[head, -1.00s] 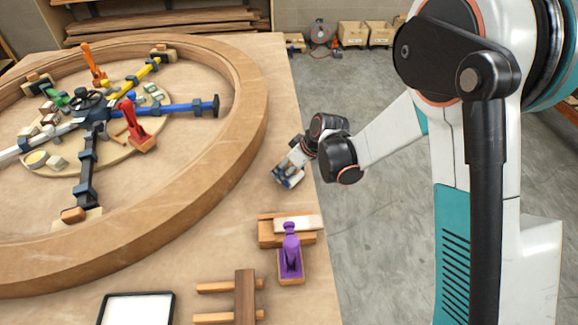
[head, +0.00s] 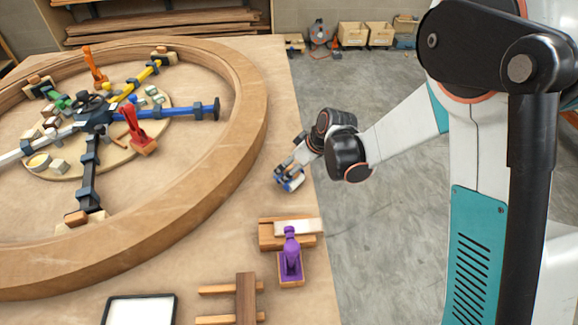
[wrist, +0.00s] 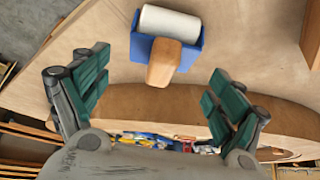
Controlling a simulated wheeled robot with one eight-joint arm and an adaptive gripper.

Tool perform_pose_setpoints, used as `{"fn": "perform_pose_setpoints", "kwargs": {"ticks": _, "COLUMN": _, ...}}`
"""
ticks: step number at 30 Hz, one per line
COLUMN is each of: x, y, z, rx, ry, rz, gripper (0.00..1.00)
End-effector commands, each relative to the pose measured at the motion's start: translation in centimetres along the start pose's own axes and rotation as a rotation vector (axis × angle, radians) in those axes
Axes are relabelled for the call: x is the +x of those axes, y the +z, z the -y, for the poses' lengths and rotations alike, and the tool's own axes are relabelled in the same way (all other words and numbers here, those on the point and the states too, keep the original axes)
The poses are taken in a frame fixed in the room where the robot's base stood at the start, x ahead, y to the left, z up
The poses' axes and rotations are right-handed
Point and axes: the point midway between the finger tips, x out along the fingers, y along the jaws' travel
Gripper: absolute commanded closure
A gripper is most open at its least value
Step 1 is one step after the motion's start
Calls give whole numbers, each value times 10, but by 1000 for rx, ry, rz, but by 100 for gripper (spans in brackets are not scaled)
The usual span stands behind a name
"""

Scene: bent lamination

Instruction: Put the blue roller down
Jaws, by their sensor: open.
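The blue roller (wrist: 195,52) shows in the wrist view with a white cylinder, a blue frame and a wooden handle that points toward my gripper. It appears to rest on the tabletop. My gripper (wrist: 161,80) is open, with one green-padded finger on each side of the handle and clear gaps between. In the head view my gripper (head: 289,178) is low at the table's right side, outside the big wooden ring. Only a little blue shows there, and the roller is mostly hidden by my gripper.
The curved wooden ring (head: 225,165) lies left of my gripper. A wooden block with a pale bar (head: 298,227) and a purple tool (head: 291,258) stand nearer the front. Wooden rails (head: 245,298) and a white-topped tray (head: 140,310) are at the front edge.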

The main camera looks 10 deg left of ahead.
Motion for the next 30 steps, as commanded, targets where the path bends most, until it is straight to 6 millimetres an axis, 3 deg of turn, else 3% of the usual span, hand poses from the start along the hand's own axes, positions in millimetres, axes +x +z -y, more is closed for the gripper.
{"fn": "perform_pose_setpoints", "kwargs": {"ticks": 1, "x": -15, "y": -1, "z": 0, "rx": 2, "ry": 0, "rz": 0, "gripper": 12}}
{"fn": "perform_pose_setpoints", "kwargs": {"ticks": 6, "x": -50, "y": -1, "z": 0, "rx": 1, "ry": 0, "rz": -1, "gripper": 12}}
{"fn": "perform_pose_setpoints", "kwargs": {"ticks": 12, "x": -77, "y": -1, "z": 0, "rx": 0, "ry": 0, "rz": 0, "gripper": 12}}
{"fn": "perform_pose_setpoints", "kwargs": {"ticks": 30, "x": -86, "y": 0, "z": 0, "rx": 0, "ry": 0, "rz": 0, "gripper": 12}}
